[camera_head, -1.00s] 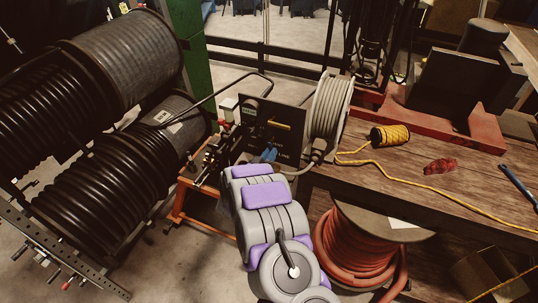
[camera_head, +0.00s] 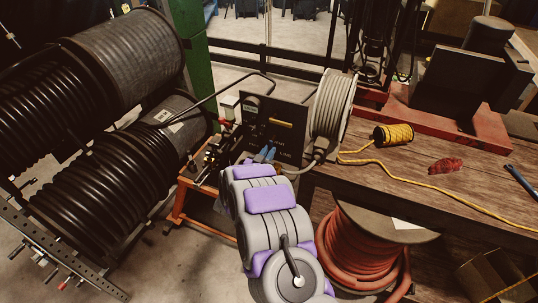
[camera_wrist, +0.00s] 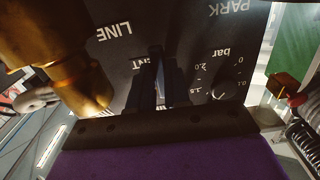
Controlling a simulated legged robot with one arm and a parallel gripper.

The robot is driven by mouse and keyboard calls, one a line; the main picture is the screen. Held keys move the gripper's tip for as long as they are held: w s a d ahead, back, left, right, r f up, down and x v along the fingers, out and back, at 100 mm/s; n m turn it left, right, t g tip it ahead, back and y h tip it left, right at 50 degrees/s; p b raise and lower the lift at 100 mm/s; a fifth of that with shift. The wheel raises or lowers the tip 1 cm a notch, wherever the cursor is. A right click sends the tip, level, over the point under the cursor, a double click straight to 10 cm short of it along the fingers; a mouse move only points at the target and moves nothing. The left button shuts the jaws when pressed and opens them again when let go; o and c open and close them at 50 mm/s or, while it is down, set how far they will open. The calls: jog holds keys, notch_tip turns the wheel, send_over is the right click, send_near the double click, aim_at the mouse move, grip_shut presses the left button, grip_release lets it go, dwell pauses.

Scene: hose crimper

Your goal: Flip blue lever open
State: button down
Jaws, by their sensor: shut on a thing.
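The blue lever (camera_head: 266,154) shows as a small blue patch low on the dark control panel (camera_head: 280,113), just beyond the end of my arm. In the wrist view the dark panel fills the background, with upside-down words LINE and PARK, a partly covered word ending in ENT, and a bar scale with a knob (camera_wrist: 226,91). My gripper (camera_wrist: 159,78) is at the partly covered word, its narrow dark fingers close together and shut on the lever. The lever is mostly hidden between them, and its exact angle cannot be told.
A brass fitting (camera_wrist: 62,68) is close on the left of the wrist view. A pale hose reel (camera_head: 333,104) stands right of the panel. Large black hose drums (camera_head: 100,185) are at left. A wooden bench (camera_head: 430,190) holds a yellow rope spool (camera_head: 393,134).

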jog(key=shift+a, duration=0.1)
jog(key=c, duration=1.1)
grip_release()
jog(key=shift+a, duration=0.15)
jog(key=shift+s, duration=0.25)
jog(key=p+v, duration=0.1)
jog(key=v, duration=1.5)
jog(key=shift+s+a+f+p, duration=0.15)
jog(key=shift+s+a+p, duration=0.1)
jog(key=shift+s+p, duration=0.1)
